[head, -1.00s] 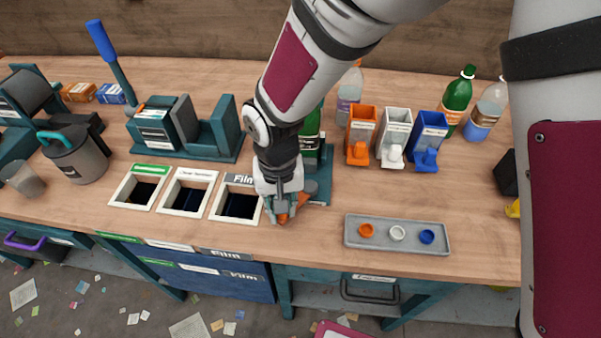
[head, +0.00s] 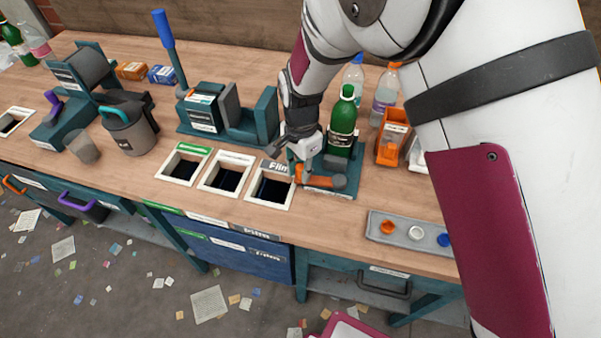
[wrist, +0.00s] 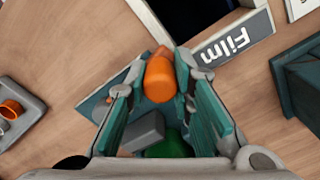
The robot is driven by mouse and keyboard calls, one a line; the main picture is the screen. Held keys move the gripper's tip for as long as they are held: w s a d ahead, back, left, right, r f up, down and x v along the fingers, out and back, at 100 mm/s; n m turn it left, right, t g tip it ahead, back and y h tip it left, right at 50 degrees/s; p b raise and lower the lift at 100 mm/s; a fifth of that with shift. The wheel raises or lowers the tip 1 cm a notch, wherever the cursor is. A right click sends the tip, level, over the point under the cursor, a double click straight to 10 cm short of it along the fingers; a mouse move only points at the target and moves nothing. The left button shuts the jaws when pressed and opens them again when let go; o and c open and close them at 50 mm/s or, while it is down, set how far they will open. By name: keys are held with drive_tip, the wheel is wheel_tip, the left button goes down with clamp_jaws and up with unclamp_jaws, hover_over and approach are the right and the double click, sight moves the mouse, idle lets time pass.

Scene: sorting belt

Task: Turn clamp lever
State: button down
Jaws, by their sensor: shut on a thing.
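The orange clamp lever (head: 318,182) sits low at the front of a teal clamp base (head: 345,193), with a grey pivot at its right end. A green bottle (head: 343,125) stands upright on that base, just behind the lever. My gripper (head: 301,173) is shut on the lever's left end, beside the Film opening. In the wrist view the rounded orange lever handle (wrist: 158,80) lies between the two teal fingers, with a grey block (wrist: 145,131) and part of the green bottle below it.
Three framed openings lie to the left, the nearest being the Film opening (head: 271,187). A grey tray (head: 408,231) with coloured rings lies to the right. A teal press with a blue handle (head: 163,30) stands behind left. Orange bin (head: 392,135) is close right.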

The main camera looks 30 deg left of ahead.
drive_tip(key=shift+w+a+m, duration=0.25)
drive_tip(key=shift+w+m, duration=0.45)
drive_tip(key=shift+m, duration=0.2)
drive_tip(key=shift+w, duration=0.1)
drive_tip(key=c, duration=1.4)
unclamp_jaws()
drive_tip(key=shift+o, duration=0.2)
drive_tip(key=shift+r, duration=0.15)
wheel_tip(320, 180, up, 12)
